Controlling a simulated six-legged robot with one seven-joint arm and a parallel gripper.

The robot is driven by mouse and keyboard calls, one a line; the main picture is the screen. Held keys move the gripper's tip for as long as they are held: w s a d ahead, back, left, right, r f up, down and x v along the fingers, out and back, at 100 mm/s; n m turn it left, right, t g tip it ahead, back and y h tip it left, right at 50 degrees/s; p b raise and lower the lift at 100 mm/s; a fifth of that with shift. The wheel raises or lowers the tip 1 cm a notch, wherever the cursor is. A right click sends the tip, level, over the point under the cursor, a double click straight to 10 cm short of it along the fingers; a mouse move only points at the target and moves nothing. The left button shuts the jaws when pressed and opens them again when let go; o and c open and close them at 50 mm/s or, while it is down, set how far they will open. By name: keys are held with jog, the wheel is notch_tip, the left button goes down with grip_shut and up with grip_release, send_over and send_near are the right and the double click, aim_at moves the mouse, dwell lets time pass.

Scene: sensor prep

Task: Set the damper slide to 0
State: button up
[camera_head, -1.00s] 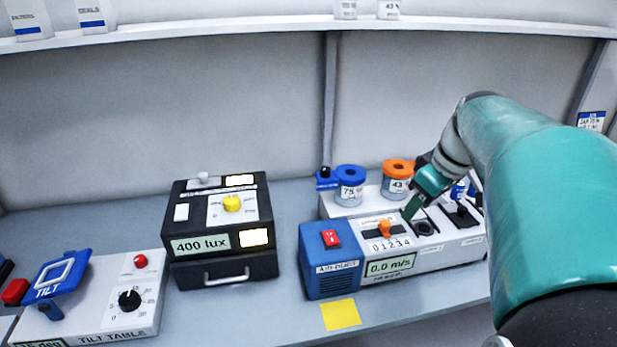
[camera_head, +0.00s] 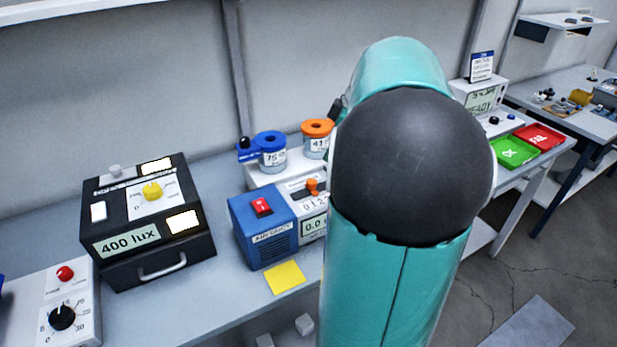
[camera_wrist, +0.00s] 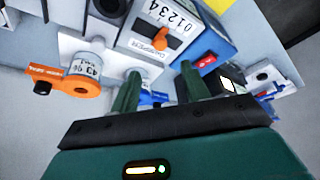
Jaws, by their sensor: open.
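The damper slide's orange knob (camera_head: 312,186) stands on the white air duct unit beside a printed 0 to 4 scale (camera_head: 314,203), partly covered by my arm. The knob shows in the wrist view (camera_wrist: 161,40) just beyond the fingertips, next to the scale (camera_wrist: 168,18). I cannot tell exactly which number it stands at. My gripper (camera_wrist: 160,72) is open and empty, its two green fingers apart and pointing toward the unit, not touching the knob. My arm hides the gripper in the head view. The blue end (camera_head: 262,228) of the unit carries a red switch (camera_head: 262,206).
Jars with a blue lid (camera_head: 270,150) and an orange lid (camera_head: 317,138) stand behind the unit. A black 400 lux box (camera_head: 148,225) is to the left, with a yellow note (camera_head: 285,277) in front. Green (camera_head: 514,152) and red (camera_head: 540,136) trays lie at right.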

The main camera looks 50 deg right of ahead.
aim_at(312, 181)
jog(key=x, duration=1.1)
jog(key=shift+w+a+f, duration=0.15)
jog(key=shift+w+f, duration=0.05)
jog(key=shift+f, duration=0.1)
jog(key=shift+c, duration=0.5)
